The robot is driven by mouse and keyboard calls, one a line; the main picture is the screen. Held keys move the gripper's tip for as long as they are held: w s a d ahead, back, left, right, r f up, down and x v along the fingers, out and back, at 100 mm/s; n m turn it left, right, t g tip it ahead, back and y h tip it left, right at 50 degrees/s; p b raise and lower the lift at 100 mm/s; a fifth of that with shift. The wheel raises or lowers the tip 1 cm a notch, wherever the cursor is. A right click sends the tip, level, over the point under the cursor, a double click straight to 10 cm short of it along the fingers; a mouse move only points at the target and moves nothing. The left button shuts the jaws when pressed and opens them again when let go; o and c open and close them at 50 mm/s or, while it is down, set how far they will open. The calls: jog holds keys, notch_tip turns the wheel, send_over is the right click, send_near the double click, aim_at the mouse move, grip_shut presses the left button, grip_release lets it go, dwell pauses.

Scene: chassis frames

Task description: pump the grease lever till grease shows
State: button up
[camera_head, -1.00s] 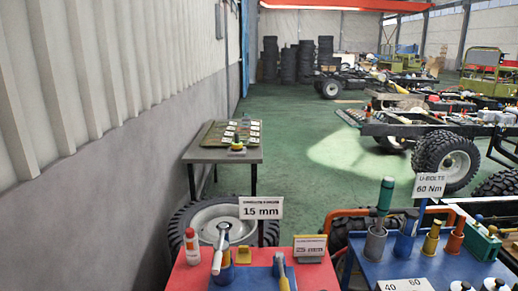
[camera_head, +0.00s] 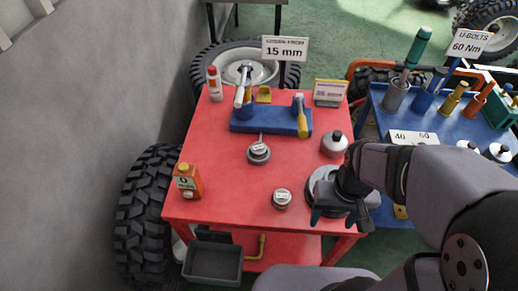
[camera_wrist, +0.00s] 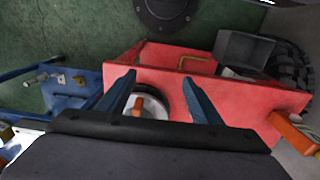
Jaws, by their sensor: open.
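My gripper (camera_head: 341,216) is open over the front right corner of the red table (camera_head: 225,205). Below it is a round grey item (camera_head: 319,180), partly hidden by the gripper. In the wrist view, my gripper (camera_wrist: 158,77) has its two dark blue fingers apart. A pale round item (camera_wrist: 156,112) with a small reddish part (camera_wrist: 138,105) shows between and beyond them; contact cannot be told. I cannot tell for certain which part is the grease lever. No grease can be made out.
On the table stand an orange bottle (camera_head: 187,182), small cans (camera_head: 259,153) (camera_head: 282,199), a grey pot (camera_head: 334,144) and a blue tool holder (camera_head: 270,122). A blue cart (camera_head: 437,118) is at right. A grey bin (camera_head: 213,264) sits below the table's front.

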jog(key=shift+w+r, duration=0.15)
jog(key=c, duration=1)
jog(key=shift+w+r, duration=0.2)
jog(key=shift+w, duration=0.1)
jog(key=c, duration=0.5)
jog(key=shift+t, duration=0.5)
jog(key=w+r+p, duration=0.1)
jog(key=w+r, duration=0.2)
jog(key=w, duration=0.1)
jog(key=w+a+r, duration=0.1)
jog(key=w+r, duration=0.3)
jog(key=w, duration=0.1)
jog(key=w+a+r+p, duration=0.1)
jog(key=w+r, duration=0.3)
jog(key=w, duration=0.1)
jog(key=shift+w+p, duration=0.1)
jog(key=shift+p, duration=0.2)
grip_shut()
jog(key=w+a+r+p, duration=0.2)
jog(key=w+a+r, duration=0.1)
jog(key=w+r, duration=0.8)
jog(key=shift+a+r+t+y, duration=0.25)
jog(key=shift+r+t+y, duration=0.05)
jog(key=shift+r+y, duration=0.15)
jog(key=shift+s, duration=0.1)
